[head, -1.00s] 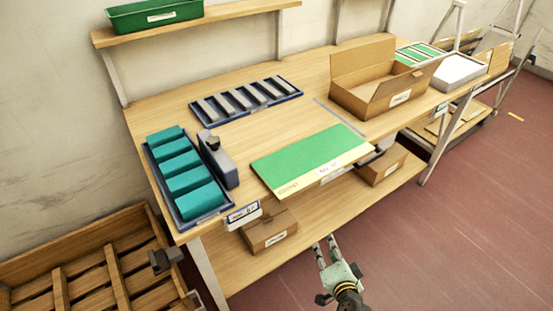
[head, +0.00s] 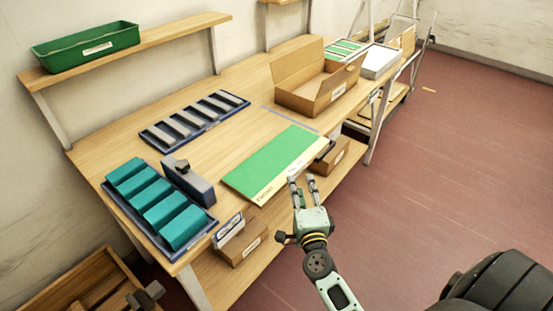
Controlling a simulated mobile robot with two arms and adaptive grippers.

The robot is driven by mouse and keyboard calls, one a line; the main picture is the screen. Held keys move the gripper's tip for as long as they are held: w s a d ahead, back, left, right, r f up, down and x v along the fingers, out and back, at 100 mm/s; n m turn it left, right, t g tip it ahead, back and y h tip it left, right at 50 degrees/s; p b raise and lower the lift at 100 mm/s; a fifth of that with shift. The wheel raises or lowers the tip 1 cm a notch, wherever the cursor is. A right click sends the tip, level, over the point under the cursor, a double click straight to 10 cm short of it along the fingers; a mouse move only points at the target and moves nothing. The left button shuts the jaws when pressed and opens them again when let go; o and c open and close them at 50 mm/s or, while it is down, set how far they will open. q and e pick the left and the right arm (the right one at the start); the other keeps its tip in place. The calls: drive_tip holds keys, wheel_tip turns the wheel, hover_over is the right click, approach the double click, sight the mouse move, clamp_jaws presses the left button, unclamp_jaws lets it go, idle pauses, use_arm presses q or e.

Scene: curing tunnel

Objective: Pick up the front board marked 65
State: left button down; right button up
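A large green board (head: 268,160) with a cream front strip lies flat on the wooden bench, near its front edge. Small print and a label show on the strip, but I cannot read a 65. Smaller green-and-white boards (head: 342,49) lie at the bench's far end, their marks also too small to read. My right gripper (head: 302,184) is just in front of the green board's front edge, its two fingers apart with nothing between them. I cannot tell whether the fingertips touch the edge.
A blue tray of teal blocks (head: 204,240) and a grey-blue block with a knob (head: 188,183) stand left of the board. A slotted blue rack (head: 152,137) and an open carton (head: 302,100) stand behind. Cartons (head: 238,249) sit on the lower shelf. Red floor (head: 430,170) is clear at right.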

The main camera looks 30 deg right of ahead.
sight(296, 175)
drive_tip(key=shift+w+d+r, duration=0.15)
drive_tip(key=shift+w+r, duration=0.05)
drive_tip(key=shift+w, duration=0.4)
drive_tip(key=x, duration=0.6)
drive_tip(key=shift+w+f, duration=0.25)
drive_tip(key=shift+d, duration=0.1)
drive_tip(key=shift+s, duration=0.1)
clamp_jaws()
